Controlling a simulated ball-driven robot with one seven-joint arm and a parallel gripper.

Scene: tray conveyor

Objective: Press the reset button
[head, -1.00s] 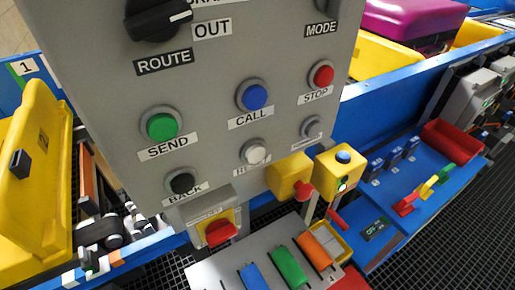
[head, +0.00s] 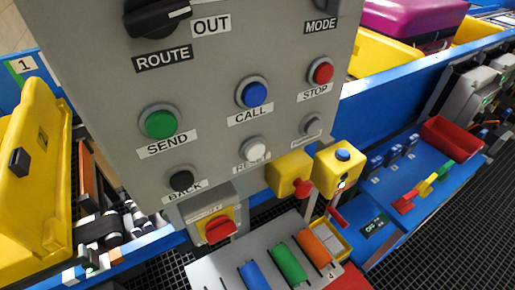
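The reset button appears to be the white round button (head: 252,149) in the lower middle of the grey control panel (head: 215,90) in the head view. Its label (head: 252,164) is partly covered by the button, with only "RE" and part of more letters showing. The black BACK button (head: 181,181) is to its lower left, the blue CALL button (head: 255,94) above it and a grey button (head: 310,124) to its upper right. Nothing touches the white button. My gripper does not show in the head view.
A red switch on a yellow plate (head: 231,213) sits below the panel. Yellow boxes (head: 338,172) stand to the lower right. A grey unit with coloured rollers (head: 289,262) is in front. A yellow tray (head: 28,190) is at left, a blue conveyor wall (head: 395,105) at right.

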